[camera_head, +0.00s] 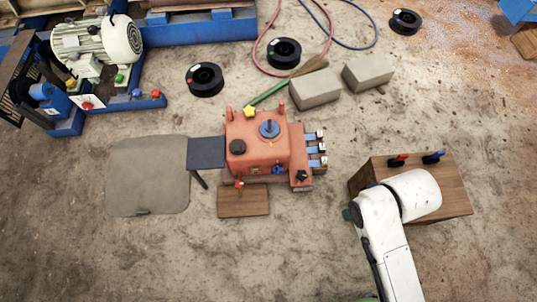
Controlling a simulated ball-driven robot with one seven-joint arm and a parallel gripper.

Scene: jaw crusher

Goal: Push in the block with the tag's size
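The orange jaw crusher (262,158) stands on the sandy floor in the middle of the head view. Three small blue blocks (312,150) with whitish ends stick out in a row from its right side. Which of them is pushed in further I cannot tell. A small pale label (257,170) shows on the crusher's front; any writing is too small to read. I cannot pick out a tag with a readable size. My white arm reaches up at the lower right, apart from the crusher. My gripper does not show.
A wooden box (455,198) with a red and a blue handle stands at the right, partly behind my arm. A grey mat (148,180) lies left of the crusher. Grey bricks (316,89), black spools (284,52) and hoses lie behind. A motor (95,42) stands at the upper left.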

